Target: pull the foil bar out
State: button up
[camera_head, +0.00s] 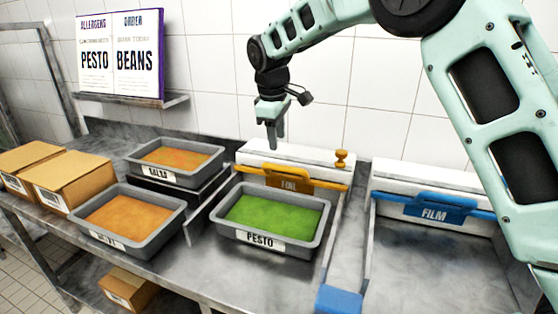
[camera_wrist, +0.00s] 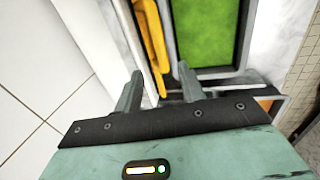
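The foil bar (camera_head: 290,179) is an orange-yellow bar with a dark "FOIL" label, across the front of a white dispenser (camera_head: 300,156) behind the pesto tray. It also shows as a yellow strip in the wrist view (camera_wrist: 151,40). My gripper (camera_head: 276,146) points down above the dispenser, toward its left part, apart from the bar. In the wrist view my gripper (camera_wrist: 160,82) has its two fingers spread with nothing between them. The bar's near end shows just beyond the fingertips there.
The pesto tray (camera_head: 245,238) stands right in front of the foil bar. Two more trays, one labelled salsa (camera_head: 153,171), stand to the left. A blue film bar (camera_head: 435,207) is on a dispenser at right. A gold knob (camera_head: 341,159) tops the foil dispenser.

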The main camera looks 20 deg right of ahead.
aim_at(279, 166)
jog(key=f, duration=0.3)
jog(key=w+f, duration=0.1)
jog(key=f, duration=0.2)
jog(key=d+f+p, duration=0.1)
jog(key=f, duration=0.1)
jog(key=shift+w+f, duration=0.2)
jog(key=shift+f, duration=0.2)
grip_shut()
jog(key=shift+s+a, duration=0.1)
